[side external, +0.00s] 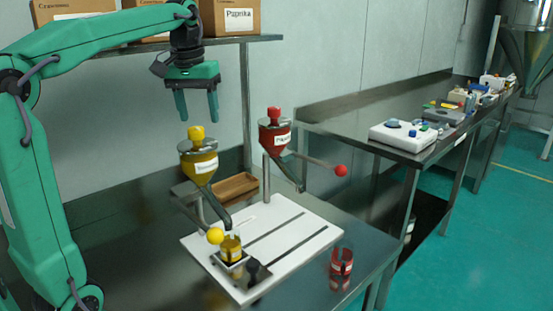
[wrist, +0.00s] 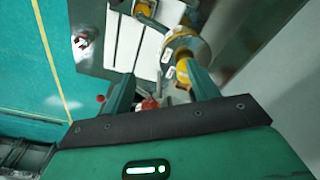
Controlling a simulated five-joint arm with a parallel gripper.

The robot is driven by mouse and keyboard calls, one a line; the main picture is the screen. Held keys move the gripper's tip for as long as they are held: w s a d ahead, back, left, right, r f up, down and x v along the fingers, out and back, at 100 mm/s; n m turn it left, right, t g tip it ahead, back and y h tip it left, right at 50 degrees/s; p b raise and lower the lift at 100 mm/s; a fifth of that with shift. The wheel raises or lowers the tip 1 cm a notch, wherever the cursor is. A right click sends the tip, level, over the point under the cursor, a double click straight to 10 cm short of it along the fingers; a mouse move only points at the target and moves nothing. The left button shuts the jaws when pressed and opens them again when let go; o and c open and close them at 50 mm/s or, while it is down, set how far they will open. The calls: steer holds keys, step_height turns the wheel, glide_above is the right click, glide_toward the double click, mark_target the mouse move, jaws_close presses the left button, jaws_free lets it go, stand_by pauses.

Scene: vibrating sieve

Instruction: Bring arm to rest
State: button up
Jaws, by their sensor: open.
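My gripper (side external: 198,108) is open and empty, pointing down above the yellow hopper. It also shows in the wrist view (wrist: 160,92), with its two green fingers apart. A glass with yellow contents (side external: 231,248) is under the yellow hopper's spout. A glass with red contents (side external: 341,265) stands on the table right of the plate.
A shelf (side external: 232,40) with cardboard boxes, one labelled Paprika (side external: 238,16), is behind my gripper. A brown wooden tray (side external: 236,187) lies behind the plate. The red hopper's red-knobbed lever (side external: 341,171) sticks out right. A second table (side external: 345,110) with several devices runs along the wall.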

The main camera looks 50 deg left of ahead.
steer(key=s+d+f+m+t, duration=0.4)
steer(key=s+d+f+m, duration=0.2)
steer(key=s+d+f, duration=0.6)
step_height(320, 180, down, 3)
steer(key=shift+s+d+f+m+h, duration=0.1)
steer(key=shift+s+d+m+h, duration=0.25)
steer(key=shift+d, duration=0.55)
